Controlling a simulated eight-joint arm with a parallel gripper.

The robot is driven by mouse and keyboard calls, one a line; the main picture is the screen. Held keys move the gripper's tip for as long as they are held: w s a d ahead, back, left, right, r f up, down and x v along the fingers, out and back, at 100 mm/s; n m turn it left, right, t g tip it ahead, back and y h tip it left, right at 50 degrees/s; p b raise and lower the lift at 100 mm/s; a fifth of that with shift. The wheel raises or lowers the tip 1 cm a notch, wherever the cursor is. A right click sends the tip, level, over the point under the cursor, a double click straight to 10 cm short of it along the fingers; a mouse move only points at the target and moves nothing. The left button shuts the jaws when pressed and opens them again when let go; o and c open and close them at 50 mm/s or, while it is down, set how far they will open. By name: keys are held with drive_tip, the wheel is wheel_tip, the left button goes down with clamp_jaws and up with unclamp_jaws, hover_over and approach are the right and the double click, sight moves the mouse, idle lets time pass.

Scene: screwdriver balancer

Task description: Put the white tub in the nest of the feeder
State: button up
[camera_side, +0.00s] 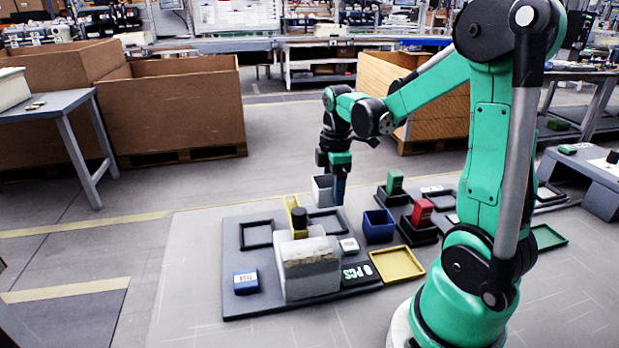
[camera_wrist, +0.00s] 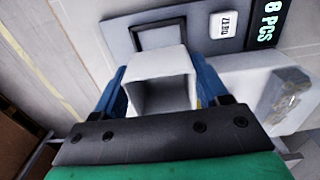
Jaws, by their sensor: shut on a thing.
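The white tub (camera_side: 321,188) is an open-topped box held between the blue fingers of my gripper (camera_side: 331,194), which is shut on it. In the wrist view the tub (camera_wrist: 158,66) shows between both fingers of my gripper (camera_wrist: 160,92), its hollow inside facing the camera. The tub hangs above the dark feeder board (camera_side: 262,305). Below it is a black square frame (camera_side: 327,222), which shows just beyond the tub in the wrist view (camera_wrist: 158,37). A second black square frame (camera_side: 257,234) lies to the left. I cannot tell which frame is the nest.
A pale block with a dusty front (camera_side: 309,268), a black knob and a yellow upright stand on the board. A blue bin (camera_side: 378,226), a yellow tray (camera_side: 397,264), red (camera_side: 421,213) and green (camera_side: 395,183) blocks lie to the right. A blue box (camera_side: 246,282) is at front left.

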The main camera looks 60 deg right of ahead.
drive_tip(key=shift+f, duration=2.95)
drive_tip(key=o, duration=1.3)
drive_tip(key=shift+c, duration=0.2)
drive_tip(key=shift+r, duration=0.15)
drive_tip(key=shift+r, duration=2.7)
drive_tip(key=shift+r, duration=0.1)
wheel_tip(320, 180, up, 5)
hover_over(332, 224)
